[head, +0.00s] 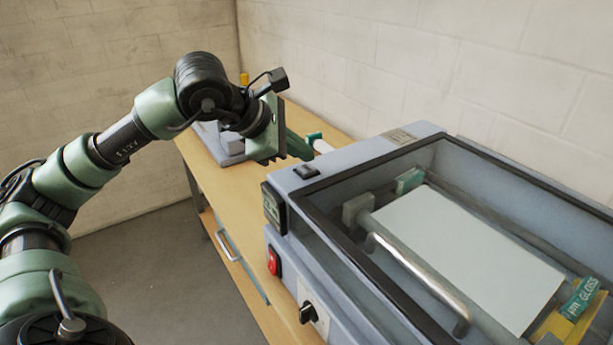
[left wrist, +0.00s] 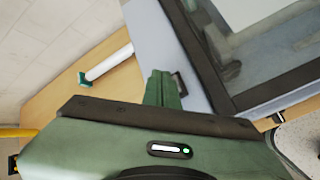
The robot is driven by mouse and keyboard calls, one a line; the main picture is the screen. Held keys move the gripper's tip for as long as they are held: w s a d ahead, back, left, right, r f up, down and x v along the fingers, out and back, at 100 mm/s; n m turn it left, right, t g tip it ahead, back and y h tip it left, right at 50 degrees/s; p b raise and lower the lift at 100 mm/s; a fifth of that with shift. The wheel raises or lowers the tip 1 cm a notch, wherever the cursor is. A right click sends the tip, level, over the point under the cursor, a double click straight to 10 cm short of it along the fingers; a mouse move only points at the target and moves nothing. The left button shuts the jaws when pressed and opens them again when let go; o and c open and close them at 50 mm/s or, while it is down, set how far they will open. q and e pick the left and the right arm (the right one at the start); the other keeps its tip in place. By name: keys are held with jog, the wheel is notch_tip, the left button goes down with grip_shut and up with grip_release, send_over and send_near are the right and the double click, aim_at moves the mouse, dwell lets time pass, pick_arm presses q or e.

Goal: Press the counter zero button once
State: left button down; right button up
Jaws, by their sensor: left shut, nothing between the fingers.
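The laminator (head: 290,184) is a grey-blue machine with a framed clear lid. A small black button or switch in a dark surround (head: 306,171) sits on its top at the near left corner; I cannot read any label, so I cannot tell whether it is the counter zero button. A dark panel that looks like a counter display (head: 272,208) is on the front corner. My left gripper (head: 306,152) is shut and empty, its green fingers just behind the black button. In the left wrist view the fingertips (left wrist: 162,76) are beside a dark fitting (left wrist: 181,84); contact cannot be told.
A red rocker switch (head: 273,262) and a black knob (head: 307,312) are on the laminator's front. A metal handle (head: 420,280) crosses the lid over a white sheet (head: 470,250). A white roll (left wrist: 108,63) lies on the wooden bench (head: 225,205) behind the gripper.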

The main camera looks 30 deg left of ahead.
jog(key=shift+w, duration=0.3)
jog(key=shift+a, duration=0.2)
dwell(0.7)
dwell(0.7)
pick_arm(q)
jog(key=shift+f+b, duration=0.4)
jog(key=shift+b, duration=0.05)
pick_arm(e)
jog(key=shift+d+f, duration=0.15)
jog(key=shift+f, duration=0.3)
pick_arm(q)
jog(key=shift+f+b, duration=0.45)
jog(key=shift+b, duration=0.05)
pick_arm(e)
jog(key=shift+f, duration=0.5)
jog(key=shift+r, duration=0.1)
pick_arm(q)
jog(key=shift+r+p, duration=0.7)
jog(key=shift+r, duration=0.15)
pick_arm(e)
jog(key=shift+r, duration=0.6)
